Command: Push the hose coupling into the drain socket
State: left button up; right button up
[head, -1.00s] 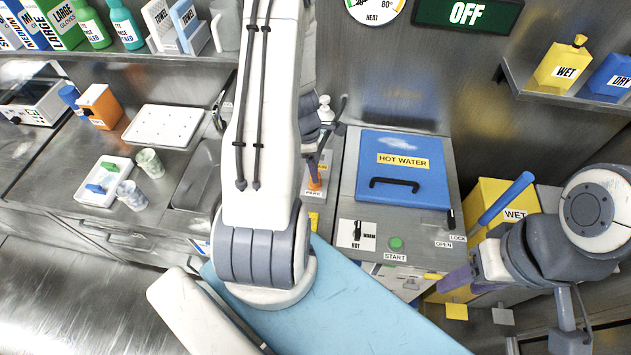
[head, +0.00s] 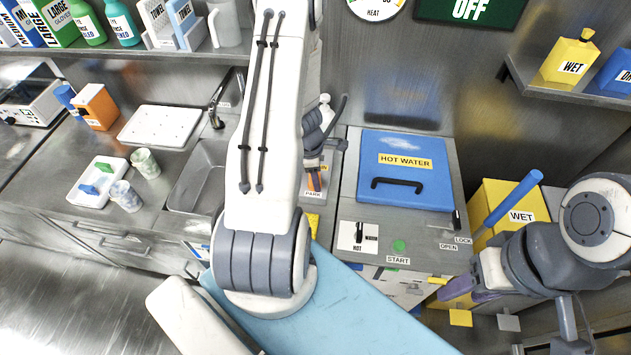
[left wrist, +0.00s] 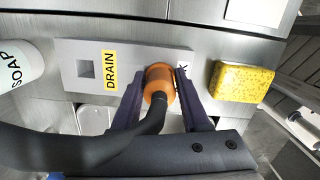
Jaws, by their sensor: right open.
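The orange hose coupling (left wrist: 158,78), with its black hose (left wrist: 100,145), is at the plate's right side in the left wrist view, over a mostly covered label. In the head view the coupling (head: 313,181) shows by the PARK label. My left gripper (left wrist: 160,78) has its purple fingers on both sides of the coupling and looks closed against it. The drain socket (left wrist: 87,69) is an empty square hole left of the DRAIN label, apart from the coupling. My right gripper (head: 458,286) is open, beside the yellow WET bin.
A yellow sponge (left wrist: 242,82) lies right of the socket plate, and a SOAP bottle (left wrist: 18,65) stands left of it. The blue HOT WATER lid (head: 405,170) is right of my left gripper. A sink (head: 200,185) lies to its left.

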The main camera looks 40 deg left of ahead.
pick_arm(q)
jog(key=shift+s, duration=0.1)
grip_shut()
jog(key=shift+f, duration=0.1)
